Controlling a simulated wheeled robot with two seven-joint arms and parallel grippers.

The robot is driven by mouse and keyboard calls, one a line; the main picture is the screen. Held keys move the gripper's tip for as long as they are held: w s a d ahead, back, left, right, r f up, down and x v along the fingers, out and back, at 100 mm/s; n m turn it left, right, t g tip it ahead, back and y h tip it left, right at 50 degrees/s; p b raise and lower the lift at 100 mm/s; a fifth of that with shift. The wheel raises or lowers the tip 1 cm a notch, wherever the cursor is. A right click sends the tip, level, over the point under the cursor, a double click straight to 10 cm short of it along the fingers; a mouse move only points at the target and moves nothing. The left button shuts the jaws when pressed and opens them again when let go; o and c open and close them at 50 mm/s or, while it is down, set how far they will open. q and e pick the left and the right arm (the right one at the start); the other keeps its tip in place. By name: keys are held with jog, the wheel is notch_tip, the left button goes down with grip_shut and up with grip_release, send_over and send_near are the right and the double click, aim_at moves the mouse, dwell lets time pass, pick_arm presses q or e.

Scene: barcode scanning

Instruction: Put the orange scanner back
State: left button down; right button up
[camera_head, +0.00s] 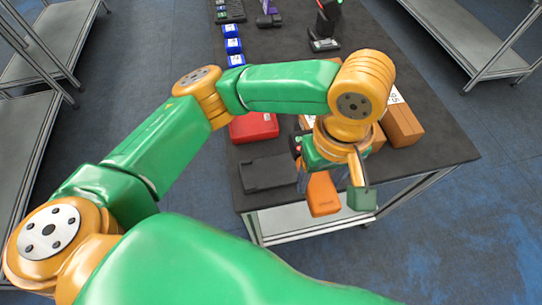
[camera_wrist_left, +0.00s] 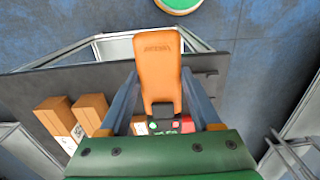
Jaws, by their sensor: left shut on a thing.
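The orange scanner (camera_head: 321,196) is held in my left gripper (camera_head: 336,186) at the near edge of the dark table (camera_head: 440,152). In the left wrist view, the orange scanner (camera_wrist_left: 160,72) stands between the two fingers of my left gripper (camera_wrist_left: 160,88), its broad end pointing away from the wrist. A dark flat base (camera_head: 268,172) lies on the table, left of the scanner; I cannot tell whether it is the scanner's holder. My right gripper is not in view.
Brown boxes (camera_head: 402,124) with white labels stand right of my left wrist. A red case (camera_head: 254,127) lies behind the dark base. Blue items (camera_head: 233,46) line the left edge. A black stand (camera_head: 326,28) is at the back. Metal shelves (camera_head: 485,40) flank the table.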

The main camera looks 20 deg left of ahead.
pick_arm(q)
jog(key=w+a+f, duration=0.2)
jog(key=a, duration=0.1)
jog(key=a+f, duration=0.1)
jog(key=f, duration=0.1)
jog(key=shift+w+a+b, duration=0.3)
jog(key=shift+w+b, duration=0.1)
jog(key=a+f, duration=0.1)
jog(key=w+a+f, duration=0.1)
jog(key=a+f, duration=0.1)
jog(key=shift+a+f, duration=0.2)
jog(key=shift+a, duration=0.1)
notch_tip(320, 180, down, 3)
jog(key=shift+r, duration=0.1)
jog(key=shift+w+d+f, duration=0.1)
jog(key=shift+w+f, duration=0.05)
jog(key=shift+f, duration=0.1)
jog(key=shift+c, duration=1.8)
grip_release()
jog(key=shift+f, duration=0.1)
